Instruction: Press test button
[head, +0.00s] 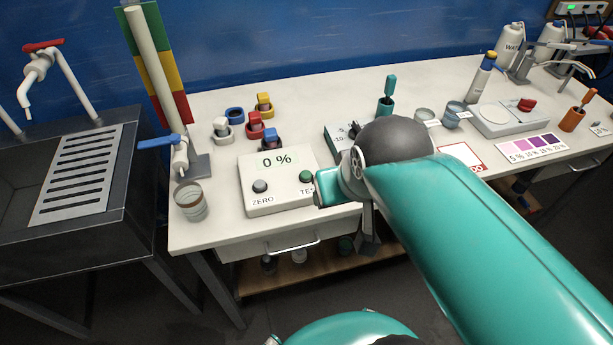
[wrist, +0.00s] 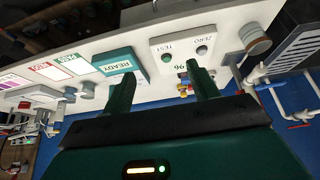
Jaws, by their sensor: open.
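The white meter box (head: 277,207) stands on the bench left of my arm in the head view. Its display reads "0 %". The green test button (head: 306,176) is at the right of its top face, beside a grey zero button (head: 260,186). The wrist view shows the box upside down, with the test button (wrist: 167,58) and the zero button (wrist: 202,50). My gripper (wrist: 161,81) is open and empty there. Its fingertips are apart, and the test button appears between and beyond them. In the head view my arm hides most of the gripper.
A tap with a blue lever (head: 158,142) and a sink (head: 75,175) are at left.

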